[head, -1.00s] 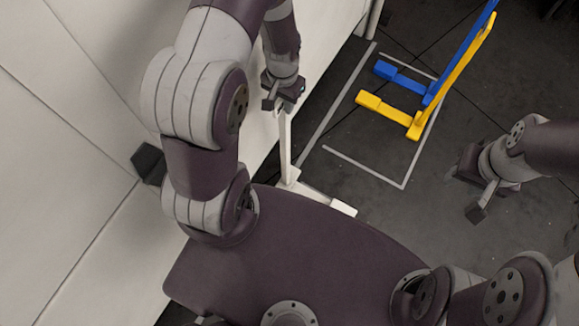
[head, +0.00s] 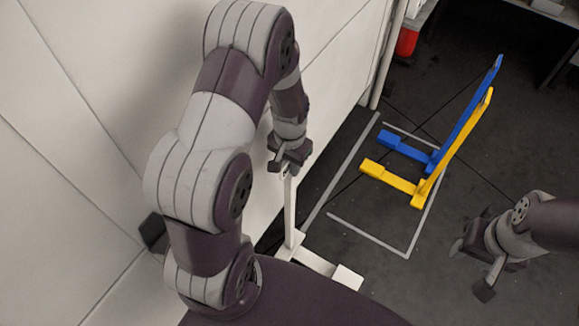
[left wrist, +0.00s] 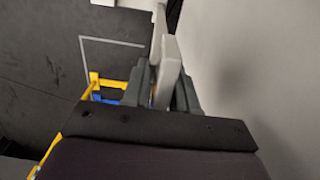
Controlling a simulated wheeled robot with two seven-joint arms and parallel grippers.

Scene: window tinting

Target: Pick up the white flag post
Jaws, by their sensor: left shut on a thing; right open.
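The white flag post (head: 290,215) stands upright near the white wall, its flat foot (head: 325,264) partly hidden by my body. My left gripper (head: 286,168) is shut on the top of the post. In the left wrist view the white post (left wrist: 168,72) sits between the fingers of my left gripper (left wrist: 160,88). I cannot tell whether its foot is clear of the floor. My right gripper (head: 472,268) is open and empty over the floor at the right.
A blue post (head: 465,112) and a yellow post (head: 455,150) stand in a grey taped outline (head: 368,240) on the dark floor. The white wall (head: 90,150) is close on the left. A red object (head: 406,42) is at the back.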

